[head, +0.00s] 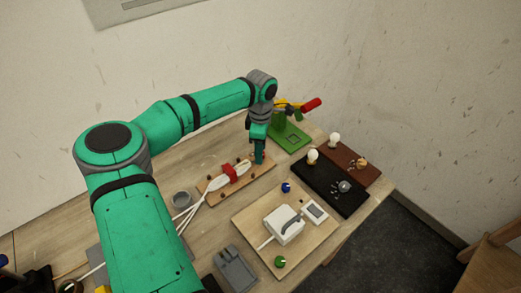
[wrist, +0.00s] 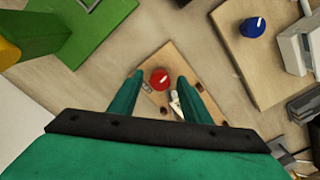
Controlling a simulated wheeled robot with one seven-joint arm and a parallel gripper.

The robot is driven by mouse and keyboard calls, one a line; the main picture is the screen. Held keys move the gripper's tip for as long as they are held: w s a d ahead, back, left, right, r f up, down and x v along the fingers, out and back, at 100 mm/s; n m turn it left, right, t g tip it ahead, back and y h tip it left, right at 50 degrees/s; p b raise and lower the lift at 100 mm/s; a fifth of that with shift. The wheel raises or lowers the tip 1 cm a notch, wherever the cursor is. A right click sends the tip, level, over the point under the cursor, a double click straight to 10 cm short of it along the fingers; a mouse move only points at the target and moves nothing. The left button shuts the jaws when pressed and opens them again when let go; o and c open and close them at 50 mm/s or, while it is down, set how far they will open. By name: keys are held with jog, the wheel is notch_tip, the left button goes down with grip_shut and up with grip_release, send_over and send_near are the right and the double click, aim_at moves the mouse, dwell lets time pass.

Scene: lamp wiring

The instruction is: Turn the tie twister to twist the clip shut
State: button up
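A red round knob with a white pointer line, which looks like the tie twister (wrist: 160,78), sits on a small wooden board (wrist: 178,56) in the wrist view. My gripper (wrist: 160,75) is open, with one finger on each side of the knob; I cannot tell whether they touch it.
A green stand (head: 290,135) with a red-handled tool (head: 310,104) is just behind my gripper. A wooden panel (head: 250,222) with a blue knob (head: 286,187) and white switch box (head: 284,225) lies in front. Dark lamp boards (head: 325,195) are at right.

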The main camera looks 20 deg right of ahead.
notch_tip(320, 180, up, 11)
dwell(0.8)
jog(key=shift+f, duration=0.1)
